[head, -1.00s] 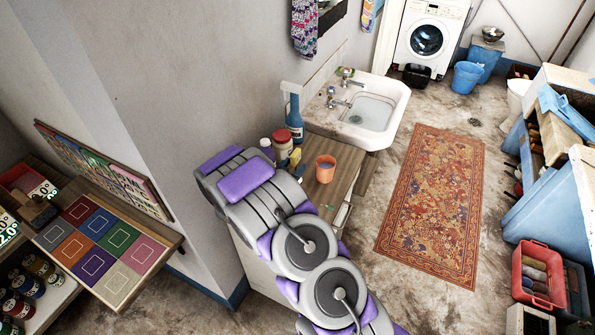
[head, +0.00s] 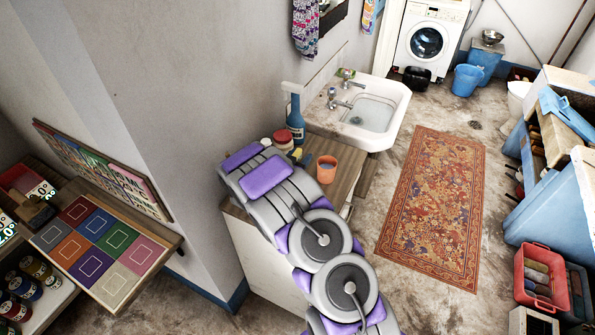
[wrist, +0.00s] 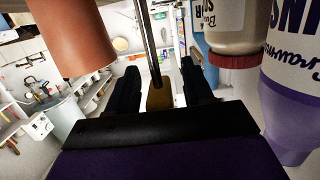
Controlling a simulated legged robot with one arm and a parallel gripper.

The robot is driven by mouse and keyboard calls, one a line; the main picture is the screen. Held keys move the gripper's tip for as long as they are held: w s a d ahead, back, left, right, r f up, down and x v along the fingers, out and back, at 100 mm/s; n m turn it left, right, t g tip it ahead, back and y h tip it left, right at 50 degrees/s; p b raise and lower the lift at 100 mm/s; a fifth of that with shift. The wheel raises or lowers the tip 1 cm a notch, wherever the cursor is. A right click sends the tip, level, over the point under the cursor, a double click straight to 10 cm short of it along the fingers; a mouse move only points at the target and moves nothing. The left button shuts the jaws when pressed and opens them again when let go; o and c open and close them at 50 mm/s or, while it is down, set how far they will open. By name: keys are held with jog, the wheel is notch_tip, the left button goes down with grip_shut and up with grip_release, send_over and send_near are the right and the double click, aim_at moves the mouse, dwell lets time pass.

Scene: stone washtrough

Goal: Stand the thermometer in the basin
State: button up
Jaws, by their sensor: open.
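The white basin (head: 400,100) is a wall sink with two taps and a pale inside, in the upper middle of the head view. My gripper (wrist: 160,88) is open in the wrist view. A thin dark rod with a tan lower end (wrist: 158,97) shows in the gap between its fingers, apart from both as far as I can see. This may be the thermometer, but I cannot tell for sure. In the head view my arm hides most of the cabinet top beside the basin, and no thermometer can be made out there.
An orange cup (head: 327,169) stands on the cabinet (head: 345,153), close to my gripper; the cup also shows in the wrist view (wrist: 70,38). A blue bottle (head: 296,122) and a red-lidded jar (wrist: 228,35) crowd the other side. A patterned rug (head: 435,200) covers open floor.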

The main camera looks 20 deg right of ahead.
jog(key=shift+a, duration=0.25)
jog(key=shift+c, duration=0.4)
jog(key=shift+a+r, duration=0.1)
jog(key=shift+a, duration=0.1)
jog(key=c, duration=0.3)
jog(key=shift+d, duration=0.5)
grip_shut()
jog(key=shift+a, duration=0.2)
